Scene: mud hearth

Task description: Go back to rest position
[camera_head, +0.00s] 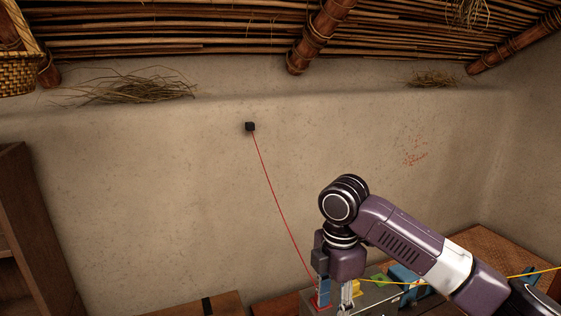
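My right arm comes in from the right, and its gripper (346,296) points down at the bottom edge of the view. Only part of the gripper shows, so its fingertips and any hold on something cannot be made out. It is over or close in front of a grey box (376,298) with blue, yellow and green parts on it. A blue part (323,290) with a red base stands just left of the gripper. My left gripper is not in view.
A yellow cable (536,271) runs off to the right. A wooden shelf (35,235) stands at left. Wooden surfaces (215,306) lie along the bottom.

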